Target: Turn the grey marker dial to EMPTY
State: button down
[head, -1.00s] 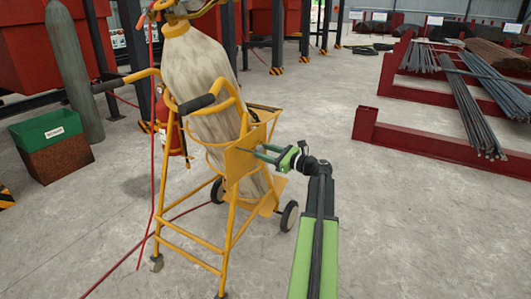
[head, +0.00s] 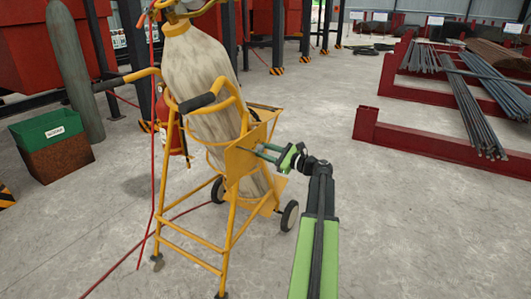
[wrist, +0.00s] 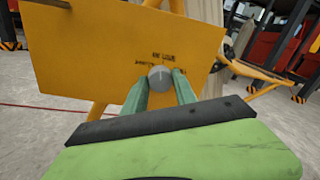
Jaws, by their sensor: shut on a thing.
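The grey marker dial (wrist: 160,78) is a small round knob on a yellow plate (wrist: 75,60), which also shows on the cart in the head view (head: 238,163). Dark lettering sits above and beside the dial, too small to read surely. A pale mark shows near the dial's top; its exact setting is hard to tell. My gripper (wrist: 160,88) has its green fingers on both sides of the dial, shut on it. In the head view my gripper (head: 262,152) reaches the plate from the right, and the dial is too small to make out.
The yellow cart (head: 196,253) carries a large worn pale cylinder (head: 200,70) and has black wheels. A red hose (head: 155,180) hangs and trails on the floor at left. Red racks with steel bars (head: 470,95) stand at right. The floor between is clear.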

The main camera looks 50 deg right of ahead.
jog(key=n, duration=0.4)
jog(key=shift+f+n, duration=0.1)
jog(key=shift+n, duration=0.2)
jog(key=shift+n+b, duration=0.45)
jog(key=shift+n, duration=1.95)
jog(key=c, duration=1)
grip_release()
jog(key=s+d, duration=0.2)
jog(key=s, duration=0.6)
jog(key=s+d, duration=0.1)
jog(key=s, duration=0.8)
jog(key=shift+d+f+b, duration=0.35)
jog(key=shift+f+b, duration=0.1)
